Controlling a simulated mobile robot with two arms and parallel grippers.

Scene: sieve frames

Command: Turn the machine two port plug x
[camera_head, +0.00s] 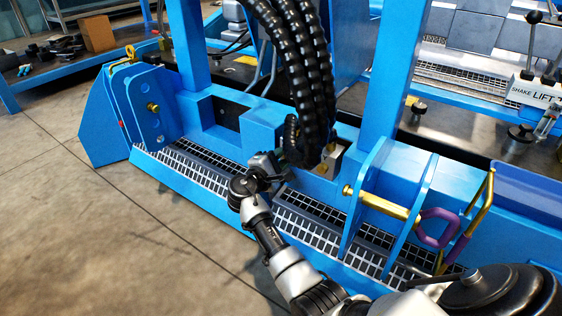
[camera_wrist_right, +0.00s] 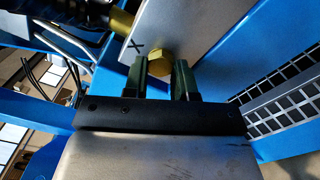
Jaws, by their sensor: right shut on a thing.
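The plug (camera_wrist_right: 158,62) is a brass hex head on a grey metal block (camera_wrist_right: 185,25), beside a black "x" mark, in the right wrist view. My right gripper (camera_wrist_right: 163,72) has its two dark green fingers on either side of the plug head and is shut on it. In the head view my right gripper (camera_head: 272,168) reaches in at the blue machine frame, beside thick black hoses. The hoses hide the plug it holds there. My left gripper is not in view.
The black corrugated hoses (camera_head: 295,65) hang right by my right gripper. Another brass fitting (camera_wrist_right: 120,20) sits up-left of the plug. A blue bracket with a brass pin (camera_head: 383,203) and a purple shackle (camera_head: 436,228) stands right of my arm. Grated steps (camera_head: 200,172) run along the frame.

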